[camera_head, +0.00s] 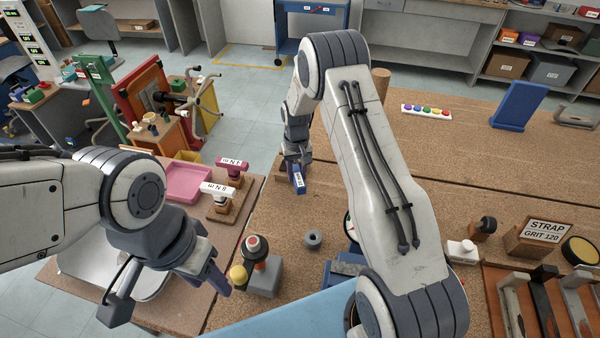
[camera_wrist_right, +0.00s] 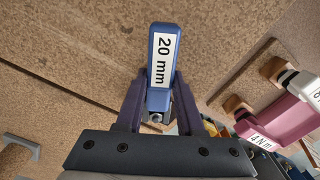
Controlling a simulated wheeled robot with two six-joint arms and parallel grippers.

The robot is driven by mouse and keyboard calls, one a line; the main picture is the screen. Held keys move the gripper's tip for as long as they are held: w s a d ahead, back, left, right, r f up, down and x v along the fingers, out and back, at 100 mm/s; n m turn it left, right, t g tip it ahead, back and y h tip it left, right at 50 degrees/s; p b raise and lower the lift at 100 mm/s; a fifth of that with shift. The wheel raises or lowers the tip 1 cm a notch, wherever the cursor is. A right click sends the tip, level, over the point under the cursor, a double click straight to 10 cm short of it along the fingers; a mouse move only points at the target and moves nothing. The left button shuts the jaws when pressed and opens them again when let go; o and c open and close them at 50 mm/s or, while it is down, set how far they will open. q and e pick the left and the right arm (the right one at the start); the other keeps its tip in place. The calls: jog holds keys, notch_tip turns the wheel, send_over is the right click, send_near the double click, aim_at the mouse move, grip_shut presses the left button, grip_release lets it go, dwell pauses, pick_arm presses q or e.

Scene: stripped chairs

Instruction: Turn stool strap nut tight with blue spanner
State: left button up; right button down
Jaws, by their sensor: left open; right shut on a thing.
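The blue spanner (camera_head: 298,181), with a white label, is held in my right gripper (camera_head: 296,160) over the far left part of the bench. In the right wrist view the label on the spanner (camera_wrist_right: 162,65) reads 20 mm, and the fingers (camera_wrist_right: 157,110) close on it from both sides. My left gripper (camera_head: 212,278) is open and empty at the lower left, close to a yellow knob. I cannot make out the stool strap nut in either view. My right arm hides part of the bench middle.
A pink 4 Nm tool (camera_head: 232,166) and a white 8 Nm tool (camera_head: 218,190) stand on wooden bases at the left.

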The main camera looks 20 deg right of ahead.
jog(key=shift+a+m, duration=0.2)
jog(key=shift+m, duration=0.1)
jog(key=shift+w+a+m, duration=0.25)
jog(key=shift+a+m, duration=0.4)
jog(key=shift+m, duration=0.55)
jog(key=shift+w+a+m, duration=0.35)
jog(key=shift+a+m, duration=0.3)
jog(key=shift+m, duration=0.55)
